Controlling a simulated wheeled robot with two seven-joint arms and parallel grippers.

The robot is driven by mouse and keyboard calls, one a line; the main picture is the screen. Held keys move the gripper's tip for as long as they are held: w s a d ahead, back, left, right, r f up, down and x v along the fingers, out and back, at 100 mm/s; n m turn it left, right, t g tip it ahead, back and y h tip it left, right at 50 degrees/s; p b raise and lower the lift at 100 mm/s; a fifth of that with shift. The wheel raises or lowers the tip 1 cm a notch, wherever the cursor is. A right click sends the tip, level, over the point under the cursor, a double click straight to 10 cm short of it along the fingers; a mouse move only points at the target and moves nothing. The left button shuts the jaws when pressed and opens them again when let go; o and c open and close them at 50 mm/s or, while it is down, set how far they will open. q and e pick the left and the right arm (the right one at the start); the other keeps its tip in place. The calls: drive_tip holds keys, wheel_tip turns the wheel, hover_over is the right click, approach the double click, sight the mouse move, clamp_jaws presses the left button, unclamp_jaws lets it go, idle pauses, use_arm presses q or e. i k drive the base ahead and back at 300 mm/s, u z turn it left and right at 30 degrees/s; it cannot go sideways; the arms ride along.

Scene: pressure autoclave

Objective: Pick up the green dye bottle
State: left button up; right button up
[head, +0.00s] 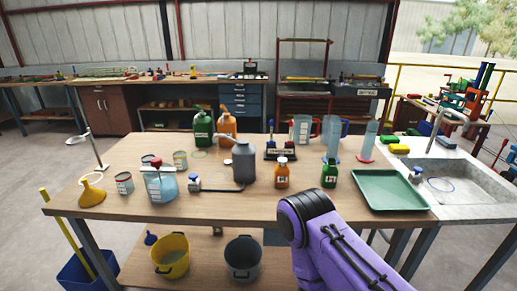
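A small green bottle (329,173) with a white label stands upright on the wooden workbench (120,212), right of the middle and just left of a green tray. I take it for the green dye bottle. A similar small orange bottle (282,173) stands to its left. A purple link of my arm rises from the bottom edge in front of the bench, below the green bottle. No fingers show on it. Neither gripper is in view.
The green tray (393,190) lies near the right front edge, beside the sink (465,184). A grey jug (243,161) stands left of the orange bottle. Larger green (203,130) and orange (227,124) jugs stand behind. The front strip before the small bottles is clear.

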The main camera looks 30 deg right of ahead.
sight(329, 176)
drive_tip(key=z, duration=2.05)
drive_tip(key=i, duration=0.35)
drive_tip(key=u, duration=0.5)
